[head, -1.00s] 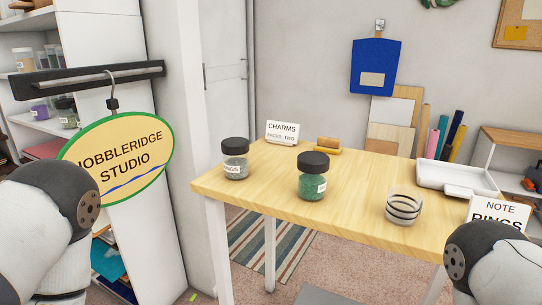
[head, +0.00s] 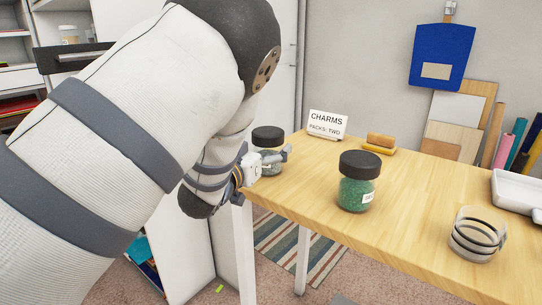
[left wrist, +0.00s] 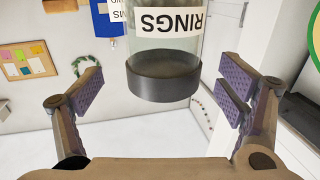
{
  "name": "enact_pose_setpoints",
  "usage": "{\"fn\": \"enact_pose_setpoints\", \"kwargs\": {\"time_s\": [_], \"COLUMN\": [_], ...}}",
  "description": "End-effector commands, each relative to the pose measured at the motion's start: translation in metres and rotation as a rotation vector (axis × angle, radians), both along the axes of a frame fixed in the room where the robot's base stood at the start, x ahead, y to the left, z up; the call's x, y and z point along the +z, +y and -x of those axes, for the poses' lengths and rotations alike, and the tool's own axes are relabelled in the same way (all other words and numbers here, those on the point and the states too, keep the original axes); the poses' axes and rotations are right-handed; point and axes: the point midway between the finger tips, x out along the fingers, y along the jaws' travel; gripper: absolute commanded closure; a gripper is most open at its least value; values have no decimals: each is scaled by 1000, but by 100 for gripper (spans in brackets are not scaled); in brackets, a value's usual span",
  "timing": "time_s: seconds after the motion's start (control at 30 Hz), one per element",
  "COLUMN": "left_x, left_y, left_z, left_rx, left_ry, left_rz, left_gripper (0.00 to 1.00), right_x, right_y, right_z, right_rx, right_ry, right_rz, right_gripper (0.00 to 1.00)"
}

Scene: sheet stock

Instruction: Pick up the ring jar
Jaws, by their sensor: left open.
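The ring jar (head: 268,137) is a clear jar with a dark lid, upright at the table's left end in the head view. In the left wrist view the ring jar (left wrist: 165,50) appears upside down, its label reading RINGS, between the two finger pads. My left gripper (head: 276,161) is at the jar's side, open, with a finger showing beside the jar. In the wrist view the left gripper (left wrist: 162,90) has a clear gap between each pad and the jar. The jar's lower part is partly hidden by the gripper in the head view. My right gripper is not in view.
A green-filled jar (head: 357,192) stands right of the ring jar on the wooden table (head: 405,220). A clear black-banded cup (head: 474,240) and white tray (head: 518,190) are further right. A CHARMS card (head: 327,125) and wooden block (head: 381,141) stand behind.

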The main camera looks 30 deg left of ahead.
Motion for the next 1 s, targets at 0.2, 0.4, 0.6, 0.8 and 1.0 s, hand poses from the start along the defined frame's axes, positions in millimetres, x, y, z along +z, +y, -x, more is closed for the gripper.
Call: {"fn": "enact_pose_setpoints", "kwargs": {"time_s": [0.2,0.4,0.6,0.8,1.0], "left_x": [2,4,4,5,5], "left_y": [9,10,9,9,9], "left_z": [-34,-36,-36,-36,-36], "left_rx": [0,1,1,0,0], "left_ry": [1,0,0,-3,-3], "left_rz": [-1,0,0,0,0], "left_gripper": [12,12,51,80,80], "right_x": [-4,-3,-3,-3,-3], "right_y": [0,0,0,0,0], "right_z": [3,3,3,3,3], "right_rx": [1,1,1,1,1], "right_ry": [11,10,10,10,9], "right_rz": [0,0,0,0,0], "right_gripper": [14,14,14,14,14]}}
